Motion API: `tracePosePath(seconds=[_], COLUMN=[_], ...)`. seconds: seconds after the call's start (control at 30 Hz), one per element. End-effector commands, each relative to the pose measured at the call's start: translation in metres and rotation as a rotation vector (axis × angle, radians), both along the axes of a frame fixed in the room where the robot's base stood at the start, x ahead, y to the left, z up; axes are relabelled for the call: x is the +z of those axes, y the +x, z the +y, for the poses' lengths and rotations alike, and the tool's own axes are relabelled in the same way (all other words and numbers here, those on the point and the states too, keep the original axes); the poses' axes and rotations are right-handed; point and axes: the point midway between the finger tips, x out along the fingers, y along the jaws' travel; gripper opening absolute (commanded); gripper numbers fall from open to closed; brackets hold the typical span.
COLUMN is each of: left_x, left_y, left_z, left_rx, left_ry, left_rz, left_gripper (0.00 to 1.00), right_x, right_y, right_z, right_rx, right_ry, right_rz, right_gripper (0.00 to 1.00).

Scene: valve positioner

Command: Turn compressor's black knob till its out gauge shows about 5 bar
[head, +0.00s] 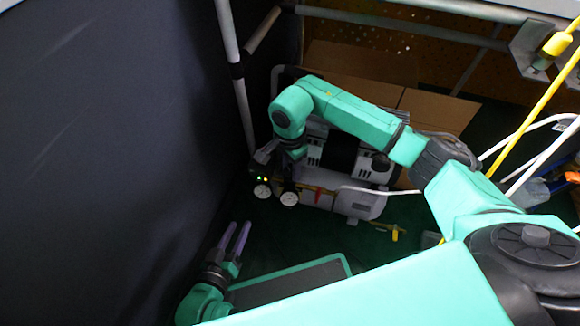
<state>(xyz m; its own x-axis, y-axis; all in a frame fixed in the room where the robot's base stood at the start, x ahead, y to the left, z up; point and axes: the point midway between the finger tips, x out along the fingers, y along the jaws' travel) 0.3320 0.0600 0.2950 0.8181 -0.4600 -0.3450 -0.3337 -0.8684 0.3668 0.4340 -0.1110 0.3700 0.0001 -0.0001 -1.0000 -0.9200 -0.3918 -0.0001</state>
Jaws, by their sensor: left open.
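The compressor (350,196) has a light grey tank and stands on the dark green floor beside a dark wall. Two round white gauges, one on the left (262,191) and one on the right (289,199), face up at its left end. They are too small to read. My right arm reaches over the compressor from the right, and its dark gripper (287,176) points down just above the gauges. Its fingertips blend with dark parts there, so the black knob cannot be made out, nor any grip on it. My left gripper (237,238) is open and empty, below and left of the gauges.
Cardboard boxes (430,108) stand behind the compressor. A pale pole (237,80) runs along the wall at left. A white hose (385,191) leads right from the compressor. A yellow fitting (394,232) lies on the floor. Yellow and white lines hang at right.

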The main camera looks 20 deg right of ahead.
Motion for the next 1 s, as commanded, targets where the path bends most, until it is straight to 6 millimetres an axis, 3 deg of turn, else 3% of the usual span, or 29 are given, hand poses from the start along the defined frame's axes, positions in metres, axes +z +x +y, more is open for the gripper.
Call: tracePosePath(seconds=[0.03, 0.07, 0.1, 0.57, 1.0], left_x=[0.0, 0.0, 0.0, 0.004, 0.031], left_y=[0.0, 0.0, 0.0, -0.001, 0.003], left_z=[0.0, 0.0, 0.0, 0.0, -0.001], left_rx=[0.0, 0.0, 0.0, -0.007, -0.021], left_ry=[0.0, 0.0, 0.0, 0.007, 0.02], left_rz=[0.001, 0.001, 0.001, 0.013, 0.02], left_gripper=[0.42, 0.42, 0.42, 0.42, 0.42], right_x=[0.0, 0.0, 0.0, 0.002, 0.004], right_y=[0.0, 0.0, 0.0, 0.0, 0.0], right_z=[0.0, 0.0, 0.0, 0.0, 0.0], right_rx=[0.0, 0.0, 0.0, -0.092, -0.454], right_ry=[0.0, 0.0, 0.0, 0.0, 0.0], right_rz=[0.0, 0.0, 0.0, 0.001, 0.0], right_gripper=[0.15, 0.03, 0.0, 0.0, 0.0])
